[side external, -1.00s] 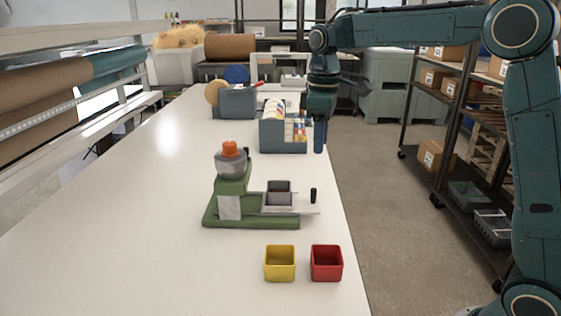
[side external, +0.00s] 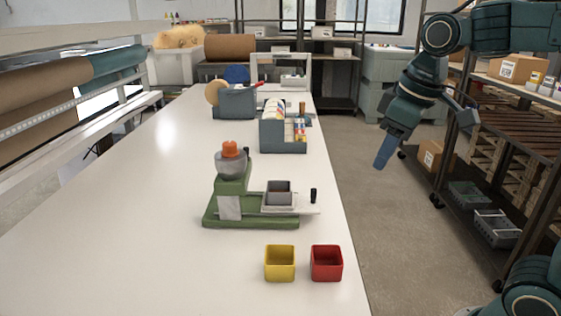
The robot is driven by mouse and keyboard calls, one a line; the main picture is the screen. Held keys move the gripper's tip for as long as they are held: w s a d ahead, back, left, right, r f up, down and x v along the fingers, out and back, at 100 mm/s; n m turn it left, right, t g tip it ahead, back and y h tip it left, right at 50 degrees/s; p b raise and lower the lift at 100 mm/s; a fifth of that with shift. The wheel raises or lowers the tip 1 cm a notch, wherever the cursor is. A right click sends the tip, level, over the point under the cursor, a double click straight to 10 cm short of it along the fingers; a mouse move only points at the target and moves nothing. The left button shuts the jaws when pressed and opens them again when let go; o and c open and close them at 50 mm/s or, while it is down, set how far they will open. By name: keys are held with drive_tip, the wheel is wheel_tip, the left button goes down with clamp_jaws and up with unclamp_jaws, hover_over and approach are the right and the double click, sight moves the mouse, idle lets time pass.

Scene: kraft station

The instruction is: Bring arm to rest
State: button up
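My gripper (side external: 383,154) hangs over the floor to the right of the white table (side external: 120,240), clear of the table's right edge. It points down and slightly left. Its fingers show as one blue-grey shape from this side, so I cannot tell whether they are open or shut. I see no object at its tip. My arm reaches in from the upper right, above the shelf rack.
A green machine with an orange knob (side external: 231,165) stands mid-table. A yellow bin (side external: 280,263) and a red bin (side external: 327,263) sit in front. A grey organiser (side external: 283,136) stands behind. A dark shelf rack (side external: 520,150) with boxes stands right of my gripper.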

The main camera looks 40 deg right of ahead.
drive_tip(key=s+f+m+t, duration=0.2)
drive_tip(key=s+f, duration=0.3)
drive_tip(key=s, duration=0.5)
drive_tip(key=shift+a, duration=0.35)
drive_tip(key=shift+s, duration=0.1)
